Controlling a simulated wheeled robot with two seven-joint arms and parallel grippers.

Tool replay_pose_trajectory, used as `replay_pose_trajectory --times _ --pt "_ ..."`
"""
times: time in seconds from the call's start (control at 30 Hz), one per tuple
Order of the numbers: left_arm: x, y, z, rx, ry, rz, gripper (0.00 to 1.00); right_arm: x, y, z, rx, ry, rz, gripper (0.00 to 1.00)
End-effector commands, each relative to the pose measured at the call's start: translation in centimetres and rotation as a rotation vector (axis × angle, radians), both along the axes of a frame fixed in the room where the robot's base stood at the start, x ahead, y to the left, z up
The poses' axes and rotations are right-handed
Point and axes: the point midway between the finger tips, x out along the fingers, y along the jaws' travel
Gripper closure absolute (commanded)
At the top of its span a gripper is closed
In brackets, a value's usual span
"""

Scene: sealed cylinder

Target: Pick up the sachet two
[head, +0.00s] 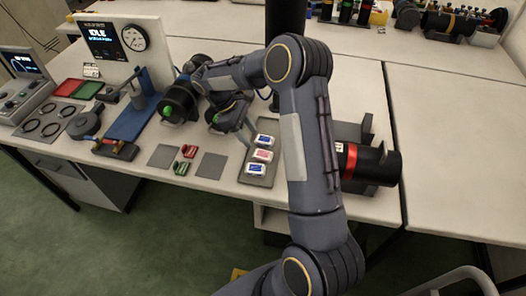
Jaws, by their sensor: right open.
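Three small sachets lie in a row on a grey tray (247,181). The far one (265,140) is white and blue, the middle one (262,155) is white and red, and the near one (255,169) is white and blue. I cannot read which is sachet two. My right arm reaches over the table and bends back to the left. My left gripper is out of view.
Another with a red band (365,162) lies right of my arm. Red (189,151) and green (181,167) pieces lie between two grey pads. A blue press (132,115) stands further left.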

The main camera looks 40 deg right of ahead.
Motion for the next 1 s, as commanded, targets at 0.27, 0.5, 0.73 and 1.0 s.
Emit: replay_pose_trajectory --times 0.27,0.5,0.73,1.0 --pt "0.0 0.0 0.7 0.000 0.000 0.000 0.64 0.7 -0.8 -3.2 -0.032 0.078 0.044 0.54" --pt "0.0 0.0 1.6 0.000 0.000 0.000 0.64 -0.6 -1.8 -5.4 -0.030 0.079 0.044 0.54" --pt "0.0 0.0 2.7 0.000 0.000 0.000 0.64 -2.0 -2.8 -8.2 -0.028 0.076 0.043 0.54" --pt "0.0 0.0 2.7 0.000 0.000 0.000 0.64 -2.3 -3.0 -8.9 -0.030 0.070 0.043 0.54"
